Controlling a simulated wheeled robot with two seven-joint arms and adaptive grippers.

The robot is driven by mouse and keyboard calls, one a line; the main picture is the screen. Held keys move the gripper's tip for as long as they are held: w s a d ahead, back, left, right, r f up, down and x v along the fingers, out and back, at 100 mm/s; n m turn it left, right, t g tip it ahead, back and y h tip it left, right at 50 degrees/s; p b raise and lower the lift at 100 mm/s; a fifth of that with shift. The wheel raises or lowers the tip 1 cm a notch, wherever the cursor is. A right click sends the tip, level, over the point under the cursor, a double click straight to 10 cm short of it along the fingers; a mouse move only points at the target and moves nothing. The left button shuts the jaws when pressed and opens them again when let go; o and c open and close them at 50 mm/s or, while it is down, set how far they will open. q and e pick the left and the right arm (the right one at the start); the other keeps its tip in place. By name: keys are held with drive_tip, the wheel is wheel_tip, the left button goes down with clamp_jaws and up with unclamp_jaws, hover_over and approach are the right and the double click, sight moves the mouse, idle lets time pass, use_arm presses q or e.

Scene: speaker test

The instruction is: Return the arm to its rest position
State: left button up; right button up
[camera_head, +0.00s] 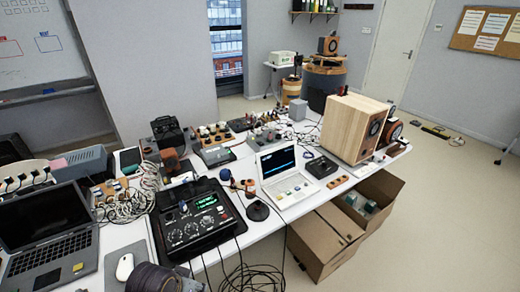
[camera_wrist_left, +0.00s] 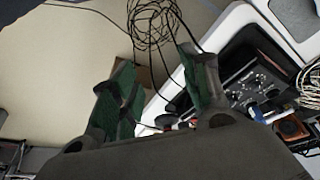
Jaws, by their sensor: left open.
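My left gripper (camera_wrist_left: 158,68) shows in the left wrist view. Its two green-padded fingers are spread apart with nothing held between them. Beyond the fingers are the pale floor, loose black cables (camera_wrist_left: 152,22) and the white table edge (camera_wrist_left: 262,12). I cannot make out the left gripper in the head view. A dark rounded part at the bottom edge there may be my arm. My right gripper is in neither view.
The white table (camera_head: 122,236) is crowded: a dark laptop (camera_head: 50,262), a black mixer-like device (camera_head: 190,228), a white laptop (camera_head: 283,170) and a wooden speaker (camera_head: 350,126). Cardboard boxes (camera_head: 318,250) stand on the floor at its front.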

use_arm(q)
drive_tip(key=s+a+f+g, duration=0.1)
drive_tip(key=s+f, duration=0.2)
drive_tip(key=f, duration=1.4)
drive_tip(key=s+a+f, duration=0.1)
drive_tip(key=s+f, duration=0.1)
drive_tip(key=f, duration=1.5)
drive_tip(key=s+a+f, duration=0.2)
drive_tip(key=s+f, duration=0.7)
drive_tip(key=s, duration=0.2)
drive_tip(key=s+a+f+g+y, duration=0.1)
drive_tip(key=s+a+f, duration=0.1)
drive_tip(key=s+f, duration=0.7)
drive_tip(key=shift+s+a+f+g, duration=0.2)
drive_tip(key=shift+s+f+g, duration=0.15)
drive_tip(key=shift+s, duration=0.7)
